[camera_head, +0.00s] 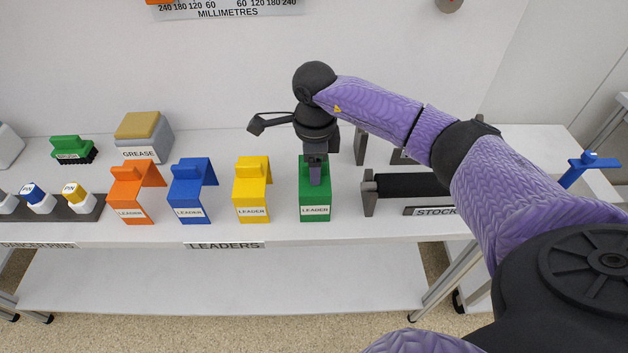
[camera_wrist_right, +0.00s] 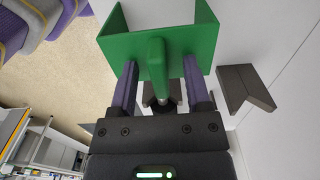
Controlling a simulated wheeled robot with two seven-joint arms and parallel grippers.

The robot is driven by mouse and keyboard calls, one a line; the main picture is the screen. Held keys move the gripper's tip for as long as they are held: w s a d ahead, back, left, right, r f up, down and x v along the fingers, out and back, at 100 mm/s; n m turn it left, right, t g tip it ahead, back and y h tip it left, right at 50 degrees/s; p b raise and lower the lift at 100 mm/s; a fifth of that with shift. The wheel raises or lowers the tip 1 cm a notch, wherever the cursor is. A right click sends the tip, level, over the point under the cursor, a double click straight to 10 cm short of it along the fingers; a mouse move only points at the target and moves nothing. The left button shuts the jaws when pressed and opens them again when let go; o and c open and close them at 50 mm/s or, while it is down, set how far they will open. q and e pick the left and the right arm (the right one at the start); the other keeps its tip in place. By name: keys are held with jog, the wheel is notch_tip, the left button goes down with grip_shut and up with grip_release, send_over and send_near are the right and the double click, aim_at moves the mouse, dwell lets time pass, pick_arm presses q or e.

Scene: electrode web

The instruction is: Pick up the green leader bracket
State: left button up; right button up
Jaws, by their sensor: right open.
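The green leader bracket (camera_head: 315,203) stands on the white bench at the right end of a row of leader brackets. Its front bears a label reading LEADER. My right gripper (camera_head: 316,178) is over the top of it, coming down from above. In the right wrist view the green bracket (camera_wrist_right: 190,45) is just ahead of the fingers. The open fingers of the right gripper (camera_wrist_right: 158,80) stand on either side of its raised green grip, with a gap on both sides. My left gripper is not in view.
Yellow (camera_head: 252,198), blue (camera_head: 192,195) and orange (camera_head: 132,198) leader brackets stand to the left. A black roller in a stock stand (camera_head: 412,186) is close on the right. A grease block (camera_head: 145,135) and a green brush (camera_head: 73,149) are further left.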

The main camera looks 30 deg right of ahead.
grip_shut()
dwell(0.4)
